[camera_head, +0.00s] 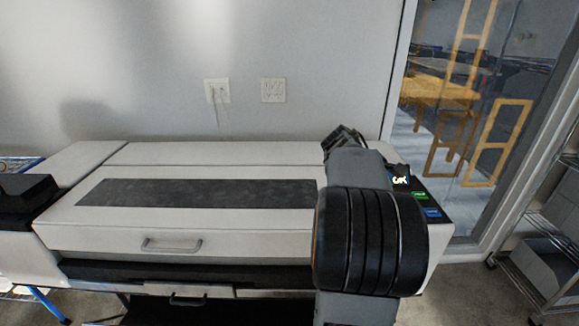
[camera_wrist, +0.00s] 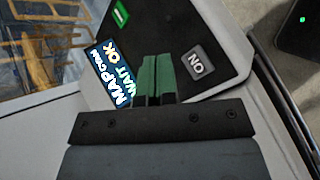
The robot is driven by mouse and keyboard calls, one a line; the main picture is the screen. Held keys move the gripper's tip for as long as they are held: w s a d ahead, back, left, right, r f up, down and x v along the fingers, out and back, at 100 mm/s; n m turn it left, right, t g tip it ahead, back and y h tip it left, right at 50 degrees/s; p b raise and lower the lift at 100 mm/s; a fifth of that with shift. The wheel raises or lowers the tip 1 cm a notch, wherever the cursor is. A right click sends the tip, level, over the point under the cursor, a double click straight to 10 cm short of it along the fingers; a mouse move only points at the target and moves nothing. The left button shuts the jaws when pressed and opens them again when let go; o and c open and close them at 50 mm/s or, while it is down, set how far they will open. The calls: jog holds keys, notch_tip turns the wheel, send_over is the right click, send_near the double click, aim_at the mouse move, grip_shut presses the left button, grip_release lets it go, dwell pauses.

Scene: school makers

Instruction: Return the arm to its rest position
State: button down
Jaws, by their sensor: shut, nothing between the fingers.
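My gripper (camera_head: 343,137) is beyond my arm, over the right end of a large white printer (camera_head: 75,220). In the wrist view my gripper (camera_wrist: 157,75) has its two dark green fingers together, with nothing between them. The fingers are over or in front of the printer's black control panel (camera_wrist: 178,35). A lit screen (camera_wrist: 112,70) is left of the fingertips and reads "WAIT OK" in part. A grey ON button (camera_wrist: 198,64) is right of them. I cannot tell whether the fingers touch the panel. My arm hides part of the printer's right end in the head view.
The wall behind the printer carries two outlet plates (camera_head: 217,91). A glass panel (camera_head: 470,110) stands at the right, with furniture visible through it. A wire shelf (camera_head: 545,235) is at the far right. A black object (camera_head: 25,195) sits at the left end of the printer.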

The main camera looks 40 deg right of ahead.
jog(key=shift+w+m, duration=0.1)
jog(key=shift+m, duration=0.2)
jog(key=a+f+m, duration=0.1)
jog(key=w+a+f+m+t+y, duration=0.1)
jog(key=a+f, duration=0.1)
jog(key=a+f+m+t+y, duration=0.1)
jog(key=f, duration=0.1)
jog(key=shift+w+a+f, duration=0.15)
jog(key=shift+a+f, duration=0.1)
jog(key=shift+a, duration=0.15)
jog(key=a+f+t+y, duration=0.1)
jog(key=a+t+y, duration=0.2)
jog(key=a, duration=1.3)
jog(key=w+a+f+t+y, duration=0.1)
jog(key=a+t, duration=0.3)
jog(key=a, duration=1.3)
jog(key=shift+w+a+f+n+y, duration=0.25)
jog(key=shift+f+n+y, duration=0.2)
jog(key=shift+y, duration=0.45)
jog(key=c, duration=1.8)
grip_release()
jog(key=shift+d, duration=0.1)
jog(key=shift+c, duration=0.2)
